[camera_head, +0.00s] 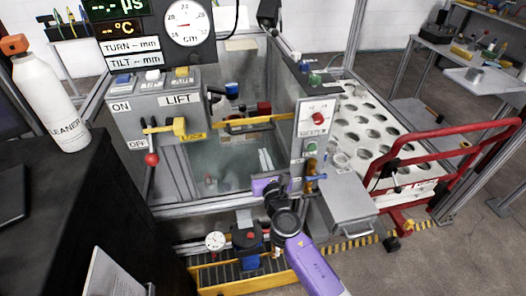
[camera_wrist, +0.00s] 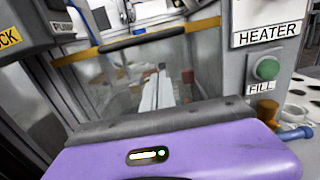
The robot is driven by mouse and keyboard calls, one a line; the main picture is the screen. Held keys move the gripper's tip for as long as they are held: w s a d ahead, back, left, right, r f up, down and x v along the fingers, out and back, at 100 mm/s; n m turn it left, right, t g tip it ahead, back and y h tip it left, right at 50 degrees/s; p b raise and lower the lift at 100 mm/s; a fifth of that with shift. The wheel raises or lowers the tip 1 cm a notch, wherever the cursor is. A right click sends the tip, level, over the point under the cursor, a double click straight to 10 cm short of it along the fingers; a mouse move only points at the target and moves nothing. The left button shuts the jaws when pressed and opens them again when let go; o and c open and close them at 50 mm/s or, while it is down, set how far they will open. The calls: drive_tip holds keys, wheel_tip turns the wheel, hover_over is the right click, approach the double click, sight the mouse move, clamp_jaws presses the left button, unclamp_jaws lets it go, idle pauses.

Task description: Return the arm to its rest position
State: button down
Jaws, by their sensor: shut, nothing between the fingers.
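My arm (camera_head: 310,262) comes in from the lower right of the head view, bent at its dark wrist joint. My gripper (camera_head: 265,158) is in front of the grey machine, its pale fingers pointing toward the clear window. The gripper's purple body fills the bottom of the wrist view. There the fingers (camera_wrist: 159,88) lie close together, shut with nothing between them. The gripper holds no object. The arm is extended forward.
A control post with a red knob (camera_head: 318,118) and a green FILL button (camera_wrist: 267,69) is close on the right. A yellow-ended bar (camera_head: 255,124) crosses the window. A grey box (camera_head: 345,200) and red rail (camera_head: 455,131) stand right.

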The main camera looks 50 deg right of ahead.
drive_tip(key=v, duration=0.8)
drive_tip(key=shift+b, duration=0.45)
drive_tip(key=s+a+m+t+y, duration=0.1)
drive_tip(key=s+a+m+y, duration=0.2)
drive_tip(key=s+a+m, duration=0.45)
drive_tip(key=s+a+m+t+y, duration=0.15)
drive_tip(key=a+m+y, duration=0.3)
drive_tip(key=m, duration=0.55)
drive_tip(key=s+a+r+m+g+y, duration=0.1)
drive_tip(key=s+a+r+m, duration=0.1)
drive_tip(key=s+m, duration=0.4)
drive_tip(key=s+a+r+m+g+y, duration=0.1)
drive_tip(key=s+a+m, duration=0.4)
drive_tip(key=s, duration=1.1)
wheel_tip(320, 180, up, 2)
drive_tip(key=shift+r+m+g+y, duration=0.15)
drive_tip(key=shift+m+g+y, duration=0.2)
drive_tip(key=shift+g, duration=0.1)
